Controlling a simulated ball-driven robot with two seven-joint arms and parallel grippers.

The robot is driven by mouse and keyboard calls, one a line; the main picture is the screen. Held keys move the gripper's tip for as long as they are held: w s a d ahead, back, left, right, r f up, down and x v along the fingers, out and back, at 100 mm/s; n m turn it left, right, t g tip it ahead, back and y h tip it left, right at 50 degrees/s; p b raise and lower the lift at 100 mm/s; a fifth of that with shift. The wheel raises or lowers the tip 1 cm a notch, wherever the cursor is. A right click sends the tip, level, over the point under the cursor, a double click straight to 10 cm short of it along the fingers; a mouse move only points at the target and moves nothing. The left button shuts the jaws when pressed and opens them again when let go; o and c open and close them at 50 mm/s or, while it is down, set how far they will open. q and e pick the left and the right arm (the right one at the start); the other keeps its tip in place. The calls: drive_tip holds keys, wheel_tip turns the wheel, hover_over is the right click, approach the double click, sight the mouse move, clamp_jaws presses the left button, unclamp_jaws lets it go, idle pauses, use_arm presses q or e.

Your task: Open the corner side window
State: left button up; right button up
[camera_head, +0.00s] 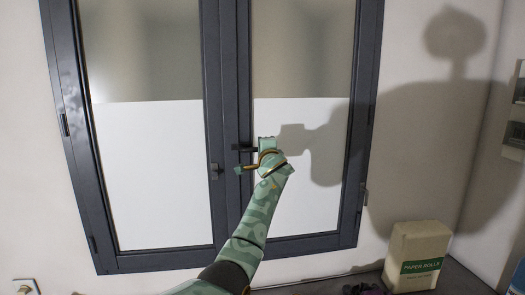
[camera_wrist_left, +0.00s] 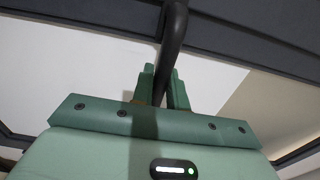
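The window (camera_head: 229,60) has a dark grey frame and two tall sashes, half clear and half white. Both sashes look shut against each other at the middle. A black handle (camera_head: 245,149) sticks out at the middle post. My left gripper (camera_head: 262,157), mint green, is at this handle. In the left wrist view the dark handle bar (camera_wrist_left: 175,25) runs down between the two fingers (camera_wrist_left: 163,92), which look closed on it. The gripper hides part of the handle. My right gripper is not in view.
A paper rolls pack (camera_head: 415,258) stands at the lower right below the window. A socket plate (camera_head: 27,287) is at the lower left. Wall fixtures (camera_head: 515,133) are at the right edge.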

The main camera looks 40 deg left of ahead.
use_arm(q)
clamp_jaws()
drive_tip(key=p+v, duration=0.1)
drive_tip(key=v, duration=0.2)
drive_tip(key=w+p+v, duration=0.1)
drive_tip(key=v, duration=0.1)
drive_tip(key=shift+s+d+p, duration=0.25)
drive_tip(key=shift+d+p, duration=0.1)
drive_tip(key=shift+d, duration=0.3)
